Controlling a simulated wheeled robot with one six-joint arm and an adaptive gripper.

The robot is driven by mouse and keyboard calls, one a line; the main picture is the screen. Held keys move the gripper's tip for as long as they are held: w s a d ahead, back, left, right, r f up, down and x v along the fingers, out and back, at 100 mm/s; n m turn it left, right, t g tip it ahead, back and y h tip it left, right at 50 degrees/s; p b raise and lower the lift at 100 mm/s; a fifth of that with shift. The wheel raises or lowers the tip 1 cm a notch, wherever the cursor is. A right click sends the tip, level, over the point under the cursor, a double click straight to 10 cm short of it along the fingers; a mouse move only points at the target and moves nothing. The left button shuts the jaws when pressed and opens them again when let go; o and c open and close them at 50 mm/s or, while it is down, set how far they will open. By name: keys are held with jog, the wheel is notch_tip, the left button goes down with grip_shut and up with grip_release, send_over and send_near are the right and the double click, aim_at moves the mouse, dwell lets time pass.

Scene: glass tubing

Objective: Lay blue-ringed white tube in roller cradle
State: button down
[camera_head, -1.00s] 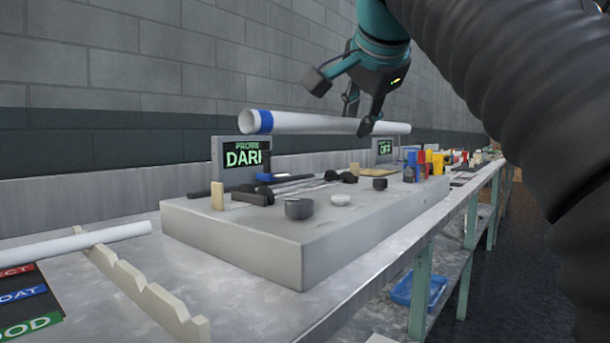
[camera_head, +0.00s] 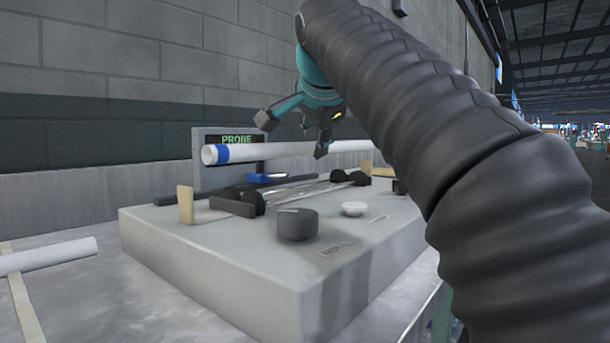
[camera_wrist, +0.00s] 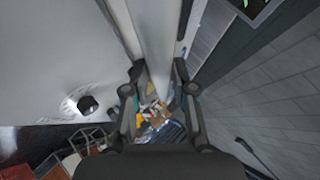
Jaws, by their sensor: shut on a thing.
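The white tube (camera_head: 285,149) with a blue ring (camera_head: 222,153) near its open left end is held about level above the grey slab. My gripper (camera_head: 322,150) is shut on it, to the right of the ring. In the wrist view the tube (camera_wrist: 155,40) runs between the fingers of my gripper (camera_wrist: 157,88). The roller cradle (camera_head: 240,201), with black rollers and long thin rods, lies on the slab below the tube. The tube looks apart from the rollers, though the exact gap is hard to judge. The tube's right end is partly hidden by my arm.
A dark knob (camera_head: 297,224) and a white button (camera_head: 353,209) sit at the slab's front. A screen reading PROBE (camera_head: 205,175) stands behind the cradle. Upright tan plates (camera_head: 185,204) flank it. Another white tube (camera_head: 45,256) lies on a rack at left.

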jog(key=shift+w+a+f, duration=0.75)
jog(key=shift+a, duration=0.05)
jog(key=shift+f+b, duration=1.3)
jog(key=shift+f, duration=0.55)
jog(key=c, duration=0.9)
grip_release()
jog(key=shift+c, duration=0.2)
jog(key=shift+s, duration=0.1)
jog(key=p+v, duration=0.2)
jog(key=v, duration=0.9)
jog(key=shift+s+r, duration=0.3)
